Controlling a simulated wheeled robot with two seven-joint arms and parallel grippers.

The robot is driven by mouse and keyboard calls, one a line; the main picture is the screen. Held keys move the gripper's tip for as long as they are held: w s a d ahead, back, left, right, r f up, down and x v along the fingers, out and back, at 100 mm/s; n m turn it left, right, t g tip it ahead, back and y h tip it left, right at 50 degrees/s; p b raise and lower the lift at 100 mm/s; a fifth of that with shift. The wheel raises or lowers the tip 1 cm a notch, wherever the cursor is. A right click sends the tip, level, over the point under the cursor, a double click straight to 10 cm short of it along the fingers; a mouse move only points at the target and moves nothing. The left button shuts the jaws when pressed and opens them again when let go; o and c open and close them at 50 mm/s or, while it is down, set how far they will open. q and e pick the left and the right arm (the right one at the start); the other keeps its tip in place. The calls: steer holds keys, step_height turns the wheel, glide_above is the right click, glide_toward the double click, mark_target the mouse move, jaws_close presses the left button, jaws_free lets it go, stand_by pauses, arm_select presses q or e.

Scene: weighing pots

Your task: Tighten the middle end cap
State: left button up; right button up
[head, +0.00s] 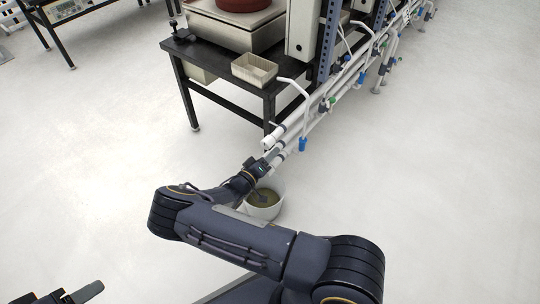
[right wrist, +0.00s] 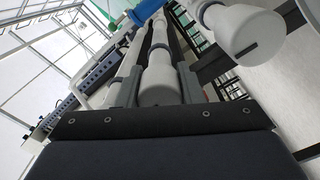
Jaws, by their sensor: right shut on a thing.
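Parallel white pipes (head: 325,108) run along the rack and end in white caps near the table's front leg. In the right wrist view, the middle end cap (right wrist: 160,86) sits between the fingers of my right gripper (right wrist: 158,92), which is shut on it. In the head view my right gripper (head: 270,157) is at the pipe ends, hiding much of this cap. The upper end cap (head: 268,143) is just above it and shows large, with a dark slot, in the right wrist view (right wrist: 243,36). My left gripper (head: 72,297) is at the bottom left edge, fingers apart and empty.
A white bucket (head: 277,210) with brownish contents stands on the floor below the pipe ends. A black table (head: 200,62) carries a beige tray (head: 254,70) and a scale-like box (head: 228,30). Blue-handled taps (head: 303,144) stick out along the pipes. The floor at right is clear.

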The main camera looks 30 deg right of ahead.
stand_by(0.3)
steer(key=o, duration=1)
steer(key=shift+c, duration=0.2)
steer(key=p+v, duration=0.2)
steer(key=v, duration=0.6)
